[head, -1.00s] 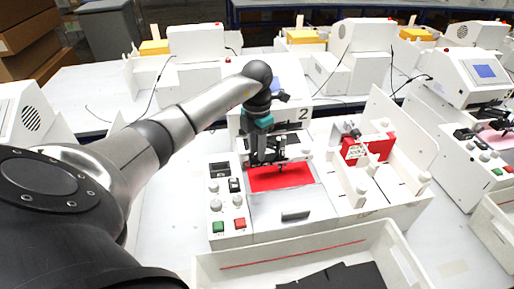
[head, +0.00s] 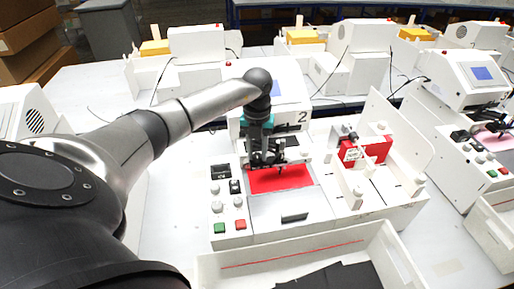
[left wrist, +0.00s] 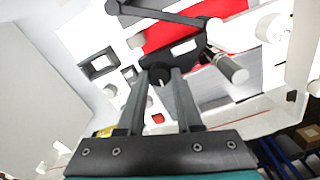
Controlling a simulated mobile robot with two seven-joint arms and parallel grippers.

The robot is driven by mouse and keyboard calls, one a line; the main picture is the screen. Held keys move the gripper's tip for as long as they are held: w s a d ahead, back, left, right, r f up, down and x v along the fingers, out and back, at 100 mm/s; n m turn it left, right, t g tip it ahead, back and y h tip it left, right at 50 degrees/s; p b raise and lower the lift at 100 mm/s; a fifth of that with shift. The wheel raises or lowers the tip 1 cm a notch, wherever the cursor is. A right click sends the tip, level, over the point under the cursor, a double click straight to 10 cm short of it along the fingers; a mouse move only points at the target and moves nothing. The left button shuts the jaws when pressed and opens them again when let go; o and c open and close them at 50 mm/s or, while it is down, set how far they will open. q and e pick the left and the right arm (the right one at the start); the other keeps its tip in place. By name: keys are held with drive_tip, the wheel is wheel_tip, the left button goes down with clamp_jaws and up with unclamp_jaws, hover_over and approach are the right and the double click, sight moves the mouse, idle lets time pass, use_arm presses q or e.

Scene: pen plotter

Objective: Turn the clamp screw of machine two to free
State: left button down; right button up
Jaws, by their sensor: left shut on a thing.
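Machine two (head: 260,215), a white plotter marked 2, stands in the middle of the head view with a red sheet (head: 285,179) on its bed. My left gripper (head: 262,160) points down over the back of that sheet at the pen carriage. In the left wrist view its fingers (left wrist: 160,80) are shut on a small dark knob, the clamp screw (left wrist: 160,72), mostly hidden by the fingertips. A silver cylinder (left wrist: 233,69) on the carriage sticks out beside the fingers. My right gripper is out of view.
Dark carriage links (left wrist: 165,15) lie close past my left fingertips. Knobs and a green button (head: 219,227) and red button (head: 240,224) line the machine's left panel. A white bin (head: 300,262) stands in front. A white side tray (head: 375,185) holds a red block.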

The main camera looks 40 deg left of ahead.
sight(257, 156)
use_arm(q)
drive_tip(key=n+p, duration=0.1)
drive_tip(key=n, duration=0.1)
drive_tip(key=n+p, duration=0.1)
drive_tip(key=n, duration=0.2)
drive_tip(key=shift+w+r+n, duration=0.1)
drive_tip(key=shift+r+n, duration=0.1)
drive_tip(key=shift+n, duration=0.1)
drive_tip(key=n+p, duration=0.2)
drive_tip(key=n, duration=0.3)
drive_tip(key=shift+f+n+p, duration=0.1)
drive_tip(key=shift+n+p, duration=0.3)
drive_tip(key=shift+a, duration=0.1)
drive_tip(key=c, duration=0.6)
unclamp_jaws()
wheel_tip(257, 156, up, 15)
drive_tip(key=shift+r+b, duration=0.1)
drive_tip(key=shift+b, duration=0.85)
